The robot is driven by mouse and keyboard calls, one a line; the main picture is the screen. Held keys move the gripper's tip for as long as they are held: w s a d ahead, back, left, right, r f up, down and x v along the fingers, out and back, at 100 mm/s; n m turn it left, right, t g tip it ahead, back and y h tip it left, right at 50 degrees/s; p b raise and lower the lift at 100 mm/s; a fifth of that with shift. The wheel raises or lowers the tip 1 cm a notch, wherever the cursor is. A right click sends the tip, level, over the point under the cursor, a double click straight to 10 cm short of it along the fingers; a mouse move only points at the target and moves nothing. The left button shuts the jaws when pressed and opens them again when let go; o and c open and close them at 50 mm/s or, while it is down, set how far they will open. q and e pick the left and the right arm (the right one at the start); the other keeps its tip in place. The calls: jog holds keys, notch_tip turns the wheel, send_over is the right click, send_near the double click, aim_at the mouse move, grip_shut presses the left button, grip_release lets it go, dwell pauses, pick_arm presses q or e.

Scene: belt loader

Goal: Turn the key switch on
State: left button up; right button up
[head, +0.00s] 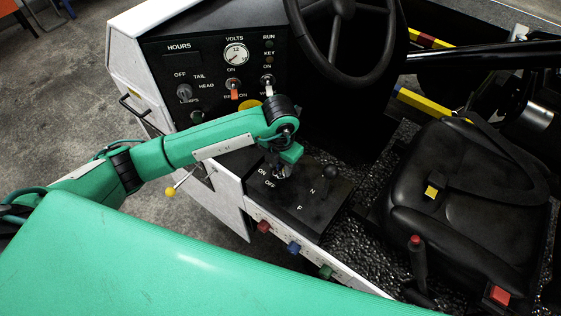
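The key switch (278,177) sits on the black lower console, beside the white ON and OFF labels. It is small and mostly covered by my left gripper. My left gripper (282,168) reaches down from the green arm and its tip is at the switch, touching it or just above it; I cannot tell which. Whether its fingers are open or shut on the key is hidden. My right gripper is not in view.
A black shift lever (328,179) stands close to the right of my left gripper. The dashboard (180,66) with toggles and the steering wheel (343,40) rise behind. The black seat (465,185) is to the right. Coloured knobs (293,248) line the console's front side.

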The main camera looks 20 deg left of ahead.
pick_arm(q)
jog(key=shift+c, duration=0.5)
jog(key=c, duration=0.7)
grip_shut()
